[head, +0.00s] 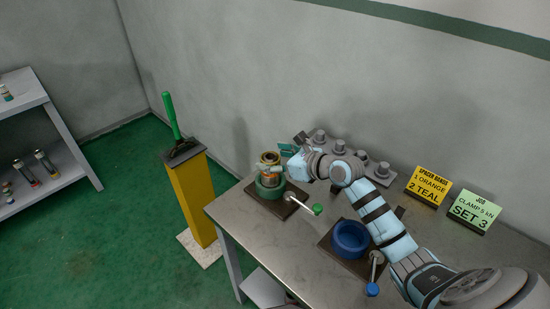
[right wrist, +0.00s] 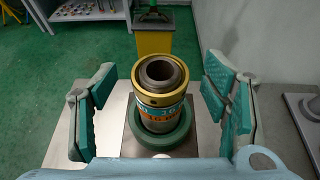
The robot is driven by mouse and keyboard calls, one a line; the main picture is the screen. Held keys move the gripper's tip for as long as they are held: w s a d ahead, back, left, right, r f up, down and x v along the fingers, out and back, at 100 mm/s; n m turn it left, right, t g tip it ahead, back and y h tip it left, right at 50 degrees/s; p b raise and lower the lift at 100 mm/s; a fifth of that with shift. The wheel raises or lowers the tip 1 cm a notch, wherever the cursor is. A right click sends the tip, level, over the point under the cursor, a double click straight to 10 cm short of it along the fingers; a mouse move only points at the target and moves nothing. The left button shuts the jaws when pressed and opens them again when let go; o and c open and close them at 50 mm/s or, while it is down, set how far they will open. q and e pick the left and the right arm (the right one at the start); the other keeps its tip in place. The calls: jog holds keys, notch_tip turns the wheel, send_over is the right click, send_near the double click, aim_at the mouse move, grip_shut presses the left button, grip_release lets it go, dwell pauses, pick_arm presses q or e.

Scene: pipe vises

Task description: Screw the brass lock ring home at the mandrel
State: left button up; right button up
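The mandrel (head: 268,179) stands upright in a green round vise (head: 266,190) at the table's left end. In the right wrist view, the brass lock ring (right wrist: 160,98) sits around the top of the mandrel (right wrist: 162,72). Below the ring are a teal band (right wrist: 172,111) and an orange band (right wrist: 160,121) with lettering, then the green vise (right wrist: 157,140). My right gripper (head: 288,152) is open beside the mandrel. In its wrist view, the open fingers (right wrist: 161,108) stand to either side of the ring, apart from it. My left gripper is not in view.
A blue round vise (head: 350,239) with a blue-tipped handle lies at the table's front. The green vise's handle (head: 304,204) points right. Grey pegs (head: 378,170) stand at the back. Two signs (head: 428,186) stand back right. A yellow pedestal (head: 189,200) with a green lever stands left.

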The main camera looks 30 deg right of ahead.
jog(key=v, duration=1.2)
